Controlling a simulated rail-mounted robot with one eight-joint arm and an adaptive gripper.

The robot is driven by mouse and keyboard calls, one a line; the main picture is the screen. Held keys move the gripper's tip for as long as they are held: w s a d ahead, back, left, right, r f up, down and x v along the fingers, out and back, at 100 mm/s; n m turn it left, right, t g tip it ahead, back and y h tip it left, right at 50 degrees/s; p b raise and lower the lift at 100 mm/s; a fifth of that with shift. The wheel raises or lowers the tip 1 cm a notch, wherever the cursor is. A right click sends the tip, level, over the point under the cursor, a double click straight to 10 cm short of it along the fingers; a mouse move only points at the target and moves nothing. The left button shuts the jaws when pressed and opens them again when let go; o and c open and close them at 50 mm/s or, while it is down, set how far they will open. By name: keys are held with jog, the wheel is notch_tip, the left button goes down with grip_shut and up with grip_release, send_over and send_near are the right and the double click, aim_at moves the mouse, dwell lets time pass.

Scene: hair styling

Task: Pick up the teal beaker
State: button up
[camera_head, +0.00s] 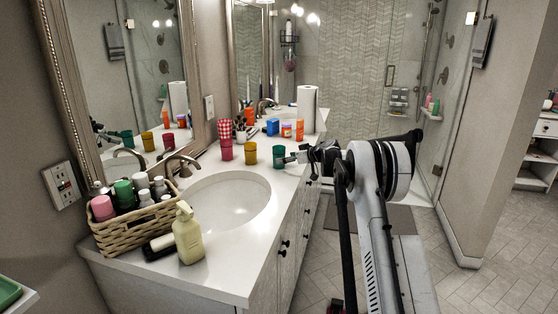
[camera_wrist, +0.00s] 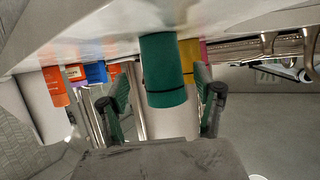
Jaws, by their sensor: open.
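The teal beaker (camera_head: 279,158) stands upright on the white counter near its front edge, to the right of the sink. In the wrist view, which looks upside down, the teal beaker (camera_wrist: 163,72) appears between my two fingers with a gap on each side. My gripper (camera_head: 291,157) is open and level with the beaker, just to its right in the head view. In the wrist view my gripper (camera_wrist: 161,88) has its fingers spread and holds nothing. I cannot tell how deep the beaker sits between them.
A yellow cup (camera_head: 250,155) and a pink cup (camera_head: 227,150) stand left of the beaker. Orange bottles (camera_head: 299,130), a blue item (camera_head: 272,127) and a paper towel roll (camera_head: 307,111) stand behind. A basket (camera_head: 130,222) and soap bottle (camera_head: 188,238) are beside the sink (camera_head: 228,202).

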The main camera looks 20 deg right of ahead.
jog(key=shift+x, duration=2.55)
jog(key=shift+a+r, duration=0.1)
jog(key=shift+r, duration=0.05)
jog(key=c, duration=1.4)
jog(key=shift+r, duration=0.1)
